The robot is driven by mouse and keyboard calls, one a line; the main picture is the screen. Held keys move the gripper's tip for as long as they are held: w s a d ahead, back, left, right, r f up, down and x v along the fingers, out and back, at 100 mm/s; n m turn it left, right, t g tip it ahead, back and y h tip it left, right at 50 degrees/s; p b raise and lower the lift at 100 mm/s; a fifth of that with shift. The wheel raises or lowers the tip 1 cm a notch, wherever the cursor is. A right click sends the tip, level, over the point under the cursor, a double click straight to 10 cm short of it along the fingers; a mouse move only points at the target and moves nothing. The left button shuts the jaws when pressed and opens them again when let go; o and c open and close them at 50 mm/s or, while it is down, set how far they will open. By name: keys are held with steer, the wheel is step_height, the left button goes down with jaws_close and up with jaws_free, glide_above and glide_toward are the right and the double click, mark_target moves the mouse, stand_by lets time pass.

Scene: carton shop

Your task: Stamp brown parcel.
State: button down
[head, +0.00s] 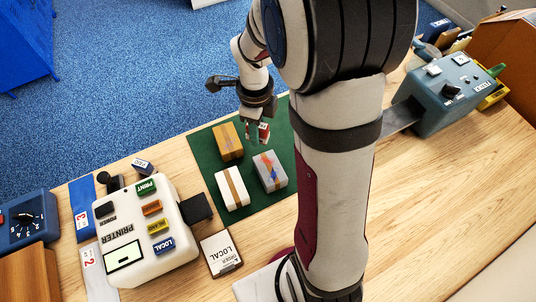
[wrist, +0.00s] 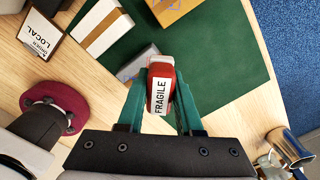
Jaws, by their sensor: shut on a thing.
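The brown parcel (head: 228,141) lies on the green mat (head: 202,146) in the head view, at the mat's upper left part. In the wrist view my gripper (wrist: 161,92) is shut on a red stamp (wrist: 160,68) with a white FRAGILE label; the stamp also shows small in the head view (head: 264,131). The stamp's underside is hidden. Its height above the mat is hard to tell.
A white parcel with brown tape (head: 229,190) and a grey parcel with a coloured pattern (head: 270,170) lie close by on the mat. A blue-grey machine (head: 447,93) stands at right.

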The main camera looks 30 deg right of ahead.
glide_toward(224, 131)
steer(key=shift+f, duration=2.85)
steer(key=shift+f, duration=0.55)
step_height(224, 131, up, 7)
stand_by(0.7)
